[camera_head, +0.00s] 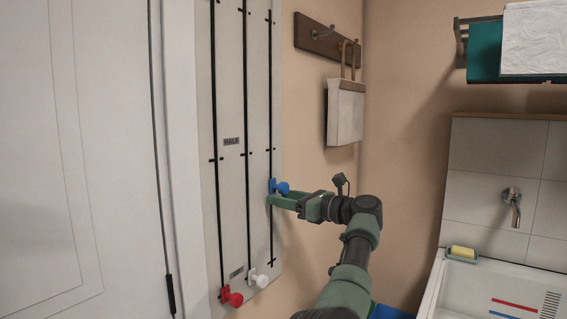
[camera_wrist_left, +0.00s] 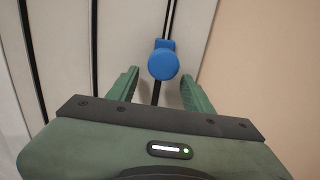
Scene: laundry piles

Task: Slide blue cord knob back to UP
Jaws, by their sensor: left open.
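The blue cord knob (camera_head: 282,187) sits on the rightmost dark track of a pale wall board (camera_head: 231,180). It is below that track's middle tick and above its lower tick. My left gripper (camera_head: 270,200) is at the board just below the knob, with its fingers pointing at the board. In the left wrist view the blue knob (camera_wrist_left: 163,63) shows between and slightly beyond the two spread fingertips of the open gripper (camera_wrist_left: 162,84). I cannot tell whether a finger touches it. My right gripper is not in view.
A red knob (camera_head: 233,298) and a white knob (camera_head: 260,280) sit low on the other two tracks. A "HALF" label (camera_head: 231,141) is on the board. A bag (camera_head: 345,112) hangs from a hook rail (camera_head: 325,40) to the right. A sink (camera_head: 480,292) stands at lower right.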

